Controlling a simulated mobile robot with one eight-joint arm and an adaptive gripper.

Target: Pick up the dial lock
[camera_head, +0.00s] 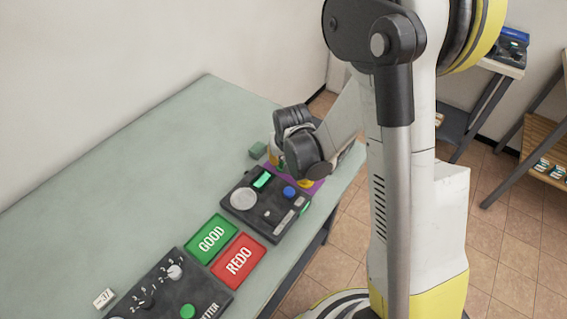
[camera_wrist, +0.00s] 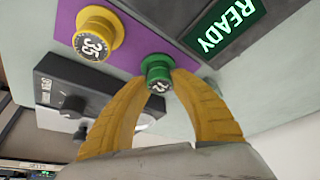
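In the wrist view a green dial lock (camera_wrist: 155,72) with a white number on its dark face stands at the edge of a purple mat (camera_wrist: 135,55). A yellow dial lock (camera_wrist: 97,36) marked 35 stands on the same mat to its left. My gripper's (camera_wrist: 160,80) two yellow fingers reach in from both sides, and their tips appear to touch the green dial lock. In the head view the purple mat (camera_head: 318,181) and a bit of yellow show beside my dark wrist, which hides the fingers and the green dial lock.
A black panel (camera_head: 262,213) with a blue button stands close by, in front of the mat. Green GOOD (camera_head: 211,238) and red REDO (camera_head: 239,261) pads lie nearer, beside another black panel (camera_head: 175,290).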

